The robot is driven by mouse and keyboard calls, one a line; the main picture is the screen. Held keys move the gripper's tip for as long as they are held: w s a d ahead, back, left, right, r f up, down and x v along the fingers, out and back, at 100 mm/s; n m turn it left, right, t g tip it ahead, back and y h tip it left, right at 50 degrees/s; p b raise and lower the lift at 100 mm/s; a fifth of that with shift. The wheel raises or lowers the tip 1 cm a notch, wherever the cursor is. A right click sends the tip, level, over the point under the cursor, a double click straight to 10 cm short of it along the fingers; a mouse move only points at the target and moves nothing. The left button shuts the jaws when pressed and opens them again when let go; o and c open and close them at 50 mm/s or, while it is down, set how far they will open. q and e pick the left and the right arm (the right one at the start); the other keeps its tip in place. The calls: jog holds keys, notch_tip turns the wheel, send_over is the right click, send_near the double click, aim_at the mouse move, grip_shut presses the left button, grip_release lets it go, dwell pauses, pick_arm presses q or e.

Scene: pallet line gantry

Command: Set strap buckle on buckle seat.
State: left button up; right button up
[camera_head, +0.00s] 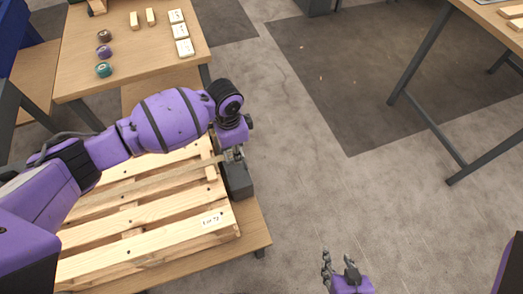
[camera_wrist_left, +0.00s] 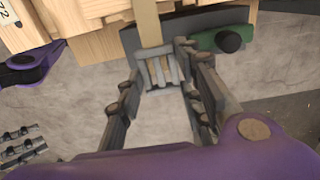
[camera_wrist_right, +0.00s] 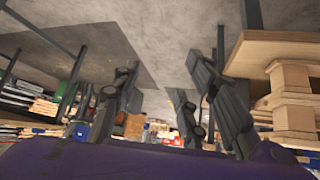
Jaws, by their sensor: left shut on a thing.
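My left gripper (camera_head: 233,152) is at the right end of the pallet. It is shut on the strap buckle (camera_wrist_left: 160,72), a grey slotted metal frame at the end of a tan strap (camera_wrist_left: 148,25). The strap (camera_head: 150,184) runs across the pallet's slats. A dark grey block (camera_head: 238,182), which looks like the buckle seat, stands against the pallet's right side; its dark face (camera_wrist_left: 130,40) shows behind the buckle in the left wrist view. I cannot tell whether buckle and block touch. My right gripper (camera_head: 338,260) is open and empty, low in front, away from the pallet.
The wooden pallet (camera_head: 150,240) lies on a low wooden table (camera_head: 255,233). A back table (camera_head: 125,60) holds several tape rolls (camera_head: 104,70), wood blocks and white cards (camera_head: 184,47). Another table (camera_head: 480,15) stands at upper right. The floor between is clear.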

pick_arm(q)
send_over(238, 170)
notch_tip(238, 170, down, 6)
jog(key=shift+s+b, duration=0.15)
jog(key=shift+b, duration=0.2)
jog(key=shift+f, duration=0.55)
notch_tip(238, 170, down, 4)
jog(key=shift+r+b, duration=0.25)
jog(key=shift+b, duration=0.1)
jog(key=shift+r, duration=0.1)
jog(key=shift+f, duration=0.25)
jog(key=o, duration=1.2)
